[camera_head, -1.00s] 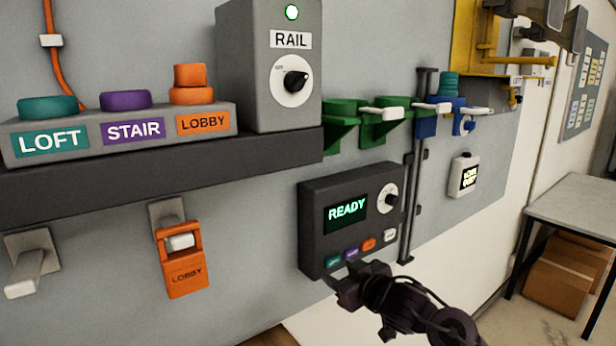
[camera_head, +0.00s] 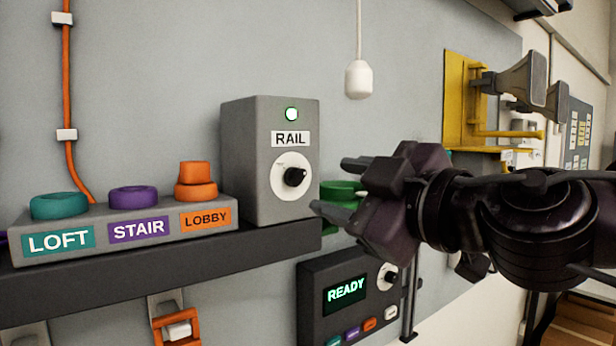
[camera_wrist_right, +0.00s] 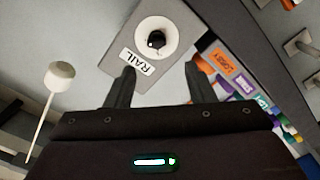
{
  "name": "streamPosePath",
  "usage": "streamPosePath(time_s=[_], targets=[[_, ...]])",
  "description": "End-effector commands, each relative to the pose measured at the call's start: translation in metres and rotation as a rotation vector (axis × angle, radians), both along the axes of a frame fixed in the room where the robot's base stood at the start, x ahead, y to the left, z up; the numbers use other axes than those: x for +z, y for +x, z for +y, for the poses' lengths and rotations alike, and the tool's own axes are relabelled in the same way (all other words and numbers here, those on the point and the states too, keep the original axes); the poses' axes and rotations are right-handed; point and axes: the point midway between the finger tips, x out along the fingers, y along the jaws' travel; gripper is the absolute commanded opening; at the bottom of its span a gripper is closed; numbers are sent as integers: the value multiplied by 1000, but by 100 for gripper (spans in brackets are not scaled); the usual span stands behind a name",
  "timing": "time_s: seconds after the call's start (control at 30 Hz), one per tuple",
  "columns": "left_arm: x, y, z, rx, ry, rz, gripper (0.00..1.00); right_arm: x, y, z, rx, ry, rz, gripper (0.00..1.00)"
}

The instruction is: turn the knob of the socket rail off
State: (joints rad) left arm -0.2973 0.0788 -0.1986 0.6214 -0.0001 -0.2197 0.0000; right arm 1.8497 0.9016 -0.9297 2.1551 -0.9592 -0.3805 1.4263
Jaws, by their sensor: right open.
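The socket rail box labelled RAIL (camera_head: 250,160) is grey and stands on the dark shelf, its green light lit. Its black knob (camera_head: 295,177) sits on a white round dial on the front face. My right gripper (camera_head: 335,185) is open and empty, just right of the box, its fingers pointing left toward the knob and apart from it. In the right wrist view, the knob (camera_wrist_right: 156,40) lies beyond the fingertips, between and above them, with the RAIL label upside down. My left gripper is not in view.
LOFT, STAIR and LOBBY buttons (camera_head: 134,212) sit left of the box on the dark shelf (camera_head: 150,258). A dark READY panel (camera_head: 316,278) hangs below. A white pull cord end (camera_head: 358,80) hangs above. A yellow bracket (camera_head: 455,100) is on the wall at right.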

Motion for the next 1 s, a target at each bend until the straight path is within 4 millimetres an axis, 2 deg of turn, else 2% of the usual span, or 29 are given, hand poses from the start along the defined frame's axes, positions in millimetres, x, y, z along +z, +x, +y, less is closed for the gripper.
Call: streamPosePath(time_s=[0.13,0.4,0.6,0.93,1.0], targets=[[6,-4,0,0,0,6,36,6,6,1,-6,-1,5,49],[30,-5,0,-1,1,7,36,8,41,27,-6,-1,5,49],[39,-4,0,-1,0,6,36,6,58,40,-6,-1,3,49],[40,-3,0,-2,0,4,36,4,62,42,-6,0,1,49],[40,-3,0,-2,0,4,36,4,62,42,-6,0,1,41]])
